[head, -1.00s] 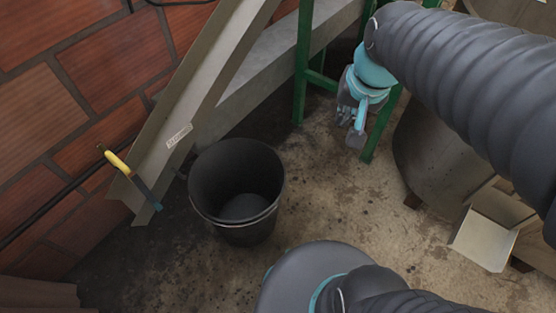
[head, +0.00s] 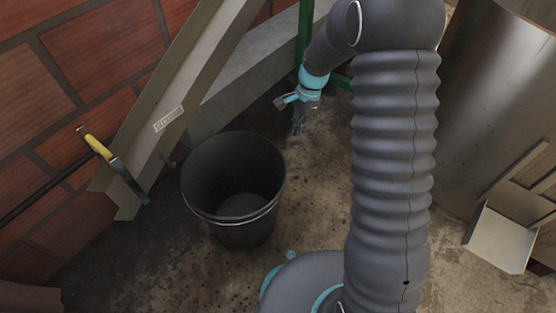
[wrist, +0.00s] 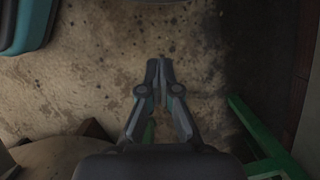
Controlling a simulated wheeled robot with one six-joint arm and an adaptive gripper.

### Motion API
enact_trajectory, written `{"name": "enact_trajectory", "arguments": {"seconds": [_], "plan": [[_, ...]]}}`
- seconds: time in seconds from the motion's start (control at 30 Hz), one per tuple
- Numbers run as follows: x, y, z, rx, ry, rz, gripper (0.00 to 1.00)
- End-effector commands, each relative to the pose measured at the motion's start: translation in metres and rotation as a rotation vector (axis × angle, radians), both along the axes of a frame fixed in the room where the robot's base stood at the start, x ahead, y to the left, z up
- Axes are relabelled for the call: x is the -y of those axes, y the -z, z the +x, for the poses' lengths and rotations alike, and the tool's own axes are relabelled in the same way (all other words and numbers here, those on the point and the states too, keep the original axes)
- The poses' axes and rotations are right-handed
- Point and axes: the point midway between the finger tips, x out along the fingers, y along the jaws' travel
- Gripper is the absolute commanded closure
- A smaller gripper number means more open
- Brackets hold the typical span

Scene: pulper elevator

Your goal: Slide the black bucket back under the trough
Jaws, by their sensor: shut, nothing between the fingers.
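The black bucket (head: 238,222) stands upright and open on the floor in the head view, and its inside looks empty. The metal trough (head: 168,110) slopes down from the top, and its low end hangs to the left of the bucket, not over it. My gripper (head: 298,128) is to the upper right of the bucket, apart from it, pointing down towards the floor. In the wrist view my gripper (wrist: 159,66) has its fingers together with nothing between them, over bare floor. The bucket cannot be made out in the wrist view.
A yellow-handled tool (head: 97,147) hangs at the trough's low end by the brick wall (head: 65,85). A green frame (head: 305,30) stands behind my gripper, and it shows in the wrist view (wrist: 255,130). A metal drum (head: 485,100) and chute (head: 500,240) stand at right.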

Motion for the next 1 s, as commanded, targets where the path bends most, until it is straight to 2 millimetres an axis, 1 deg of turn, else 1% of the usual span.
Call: {"name": "enact_trajectory", "arguments": {"seconds": [0.03, 0.27, 0.37, 0.77, 0.8, 0.9, 1.0], "plan": [[-0.001, 0.009, 0.002, -0.011, 0.011, 0.001, 1.00], [-0.005, 0.029, 0.003, -0.026, 0.029, 0.001, 1.00], [-0.008, 0.044, 0.000, -0.027, 0.028, 0.000, 1.00], [-0.023, 0.115, -0.010, -0.026, 0.028, 0.000, 1.00], [-0.027, 0.117, -0.012, -0.024, 0.026, 0.001, 1.00], [-0.040, 0.114, -0.020, -0.021, 0.024, 0.001, 1.00], [-0.048, 0.114, -0.025, -0.022, 0.025, 0.000, 1.00]]}}
